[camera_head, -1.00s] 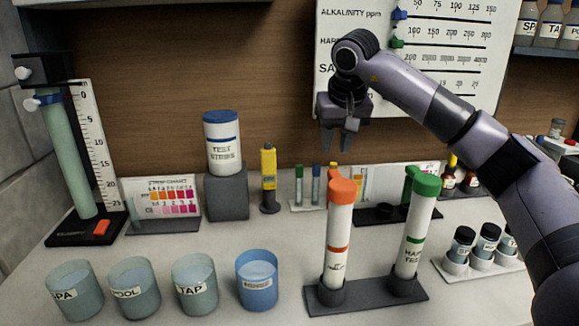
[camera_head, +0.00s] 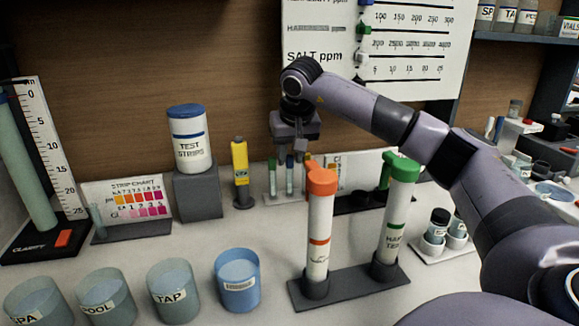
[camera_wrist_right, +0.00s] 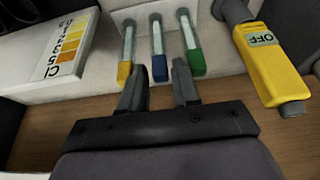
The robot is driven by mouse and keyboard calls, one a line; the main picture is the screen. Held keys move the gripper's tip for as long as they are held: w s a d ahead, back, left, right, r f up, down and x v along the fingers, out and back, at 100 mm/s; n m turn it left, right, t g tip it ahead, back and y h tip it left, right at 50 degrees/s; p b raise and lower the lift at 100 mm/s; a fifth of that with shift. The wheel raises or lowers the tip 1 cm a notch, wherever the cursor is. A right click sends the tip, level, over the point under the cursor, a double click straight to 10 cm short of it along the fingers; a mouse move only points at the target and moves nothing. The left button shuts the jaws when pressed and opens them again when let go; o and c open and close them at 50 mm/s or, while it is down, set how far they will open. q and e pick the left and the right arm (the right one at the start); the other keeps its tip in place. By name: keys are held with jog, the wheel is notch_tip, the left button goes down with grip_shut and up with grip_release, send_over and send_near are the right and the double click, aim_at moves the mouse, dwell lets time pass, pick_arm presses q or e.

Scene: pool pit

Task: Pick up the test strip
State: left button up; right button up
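A white, blue-lidded bottle labelled TEST STRIPS (camera_head: 189,140) stands on a grey block. A thin pale upright piece, possibly a strip (camera_head: 97,220), stands at the left end of the strip chart (camera_head: 128,205); I cannot tell for sure. My right gripper (camera_head: 295,150) is above and behind the orange-capped tube, by a small rack of slim tubes (camera_head: 289,178). In the right wrist view its fingers (camera_wrist_right: 159,88) are apart and empty, pointing at slim tubes with yellow, blue (camera_wrist_right: 158,50) and green ends. My left gripper is not in view.
A yellow meter (camera_head: 240,172) stands left of the slim tubes. Tall orange-capped (camera_head: 319,225) and green-capped (camera_head: 396,215) tubes stand in front on a dark base. Cups (camera_head: 172,288) line the front left, and small vials (camera_head: 437,228) stand at right. A wall board (camera_head: 415,45) is behind.

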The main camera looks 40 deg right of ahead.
grip_shut()
jog(key=shift+r, duration=0.2)
notch_tip(320, 180, up, 20)
jog(key=p, duration=0.3)
jog(key=shift+f+p, duration=0.15)
jog(key=shift+p, duration=0.2)
